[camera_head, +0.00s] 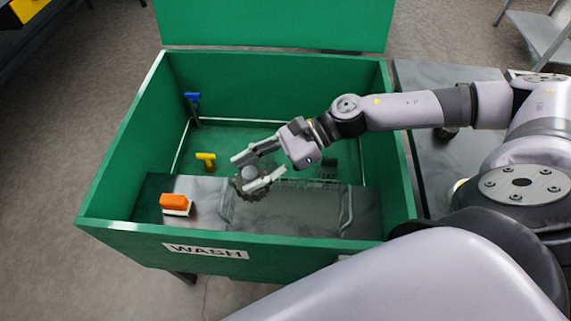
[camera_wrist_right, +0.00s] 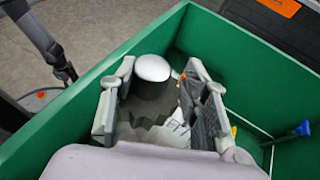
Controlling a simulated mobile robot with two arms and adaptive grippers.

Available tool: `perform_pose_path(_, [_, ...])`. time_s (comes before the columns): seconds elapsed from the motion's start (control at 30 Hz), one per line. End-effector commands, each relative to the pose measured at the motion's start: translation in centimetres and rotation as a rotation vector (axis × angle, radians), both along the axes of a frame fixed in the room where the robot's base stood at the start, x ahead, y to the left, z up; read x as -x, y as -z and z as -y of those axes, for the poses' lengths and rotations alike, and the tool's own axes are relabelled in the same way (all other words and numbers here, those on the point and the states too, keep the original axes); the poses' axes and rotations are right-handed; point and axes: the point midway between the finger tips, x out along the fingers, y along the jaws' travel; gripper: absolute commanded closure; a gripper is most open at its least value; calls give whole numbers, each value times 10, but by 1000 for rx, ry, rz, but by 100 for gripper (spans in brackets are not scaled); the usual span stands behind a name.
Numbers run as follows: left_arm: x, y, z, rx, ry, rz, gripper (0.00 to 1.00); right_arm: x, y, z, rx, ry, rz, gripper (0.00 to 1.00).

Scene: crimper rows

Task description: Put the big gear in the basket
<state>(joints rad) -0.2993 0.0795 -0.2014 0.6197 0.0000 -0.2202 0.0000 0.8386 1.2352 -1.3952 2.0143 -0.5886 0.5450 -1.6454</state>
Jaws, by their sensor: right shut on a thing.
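The big gear (camera_head: 253,193) is dark and toothed with a round grey hub. My right gripper (camera_head: 257,171) is shut on it, with a finger on either side of the hub. In the right wrist view the hub (camera_wrist_right: 152,73) shows between the two fingers of the gripper (camera_wrist_right: 157,95), with teeth below it. The wire basket, with a light handle (camera_head: 347,208) at each side, is in the green wash tub (camera_head: 105,190). The gear appears over its left part; I cannot tell its height above it. My left gripper is not in view.
An orange and white brush (camera_head: 176,204) lies on the grey ledge left of the basket. A yellow tool (camera_head: 206,160) and a blue-topped tool (camera_head: 193,103) are farther back in the tub. The green lid (camera_head: 275,25) stands behind. A dark table (camera_head: 425,165) is at right.

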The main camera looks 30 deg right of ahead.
Motion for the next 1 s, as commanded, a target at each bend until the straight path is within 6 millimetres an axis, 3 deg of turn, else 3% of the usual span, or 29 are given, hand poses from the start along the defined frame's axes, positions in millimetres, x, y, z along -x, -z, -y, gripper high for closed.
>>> perform_pose_path(0.17, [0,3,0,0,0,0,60,7,24,3,-4,-23,-3,100])
perform_pose_path(0.6, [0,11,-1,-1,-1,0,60,7,135,3,-4,-21,-3,100])
perform_pose_path(0.73, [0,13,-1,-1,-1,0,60,7,157,3,-4,-22,-1,100])
perform_pose_path(1.0, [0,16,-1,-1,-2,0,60,7,181,3,-4,-22,-1,100])
